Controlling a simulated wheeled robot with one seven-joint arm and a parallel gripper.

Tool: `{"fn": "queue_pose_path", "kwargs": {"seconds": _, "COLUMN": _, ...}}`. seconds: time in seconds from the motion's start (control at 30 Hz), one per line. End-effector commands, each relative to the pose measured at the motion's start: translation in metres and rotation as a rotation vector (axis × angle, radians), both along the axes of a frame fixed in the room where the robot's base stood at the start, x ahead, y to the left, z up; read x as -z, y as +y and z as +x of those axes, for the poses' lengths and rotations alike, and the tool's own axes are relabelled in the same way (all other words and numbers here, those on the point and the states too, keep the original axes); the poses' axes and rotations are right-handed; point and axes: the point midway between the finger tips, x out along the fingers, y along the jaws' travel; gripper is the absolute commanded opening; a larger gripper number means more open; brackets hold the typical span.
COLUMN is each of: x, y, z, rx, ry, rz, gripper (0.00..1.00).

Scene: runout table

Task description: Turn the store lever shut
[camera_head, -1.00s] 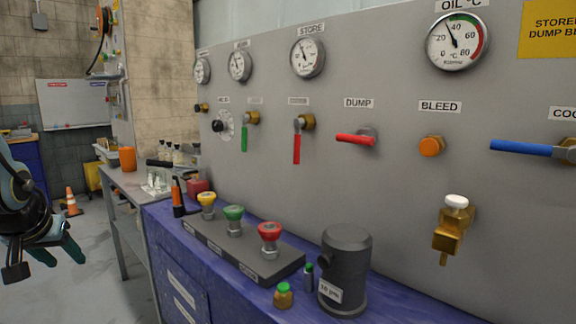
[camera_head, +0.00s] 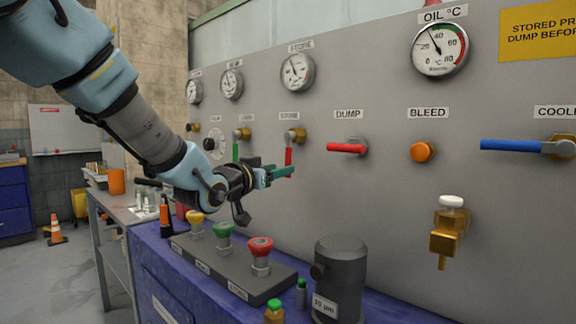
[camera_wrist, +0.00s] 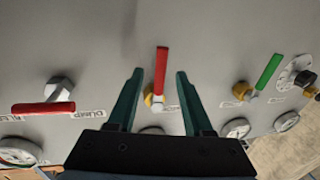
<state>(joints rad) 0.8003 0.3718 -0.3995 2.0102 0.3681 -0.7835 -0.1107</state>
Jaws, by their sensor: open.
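In the wrist view, which is upside down, the red handle (camera_wrist: 162,68) points up and shows between my fingers. My gripper (camera_head: 282,173) has teal fingers and is open. Its tips overlap the handle's lower part in the head view. In the wrist view my gripper (camera_wrist: 160,75) has a finger on each side of the handle, with gaps. I cannot tell how deep the handle sits.
The red DUMP lever (camera_head: 347,148) lies horizontal to the right. A green lever (camera_head: 236,151) hangs to the left. The panel lies just beyond my fingertips.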

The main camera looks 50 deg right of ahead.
Motion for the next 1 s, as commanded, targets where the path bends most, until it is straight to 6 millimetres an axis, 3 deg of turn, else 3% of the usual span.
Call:
{"fn": "queue_pose_path", "kwargs": {"seconds": 0.1, "x": -0.001, "y": -0.022, "z": 0.003, "rx": 0.001, "ry": 0.002, "rz": 0.001, "gripper": 0.51}}
{"fn": "queue_pose_path", "kwargs": {"seconds": 0.3, "x": 0.0, "y": -0.046, "z": 0.007, "rx": -0.001, "ry": 0.001, "rz": 0.002, "gripper": 0.51}}
{"fn": "queue_pose_path", "kwargs": {"seconds": 0.7, "x": 0.001, "y": -0.053, "z": 0.009, "rx": -0.002, "ry": 0.0, "rz": 0.002, "gripper": 0.51}}
{"fn": "queue_pose_path", "kwargs": {"seconds": 1.0, "x": 0.001, "y": -0.053, "z": 0.009, "rx": -0.002, "ry": 0.0, "rz": 0.002, "gripper": 0.18}}
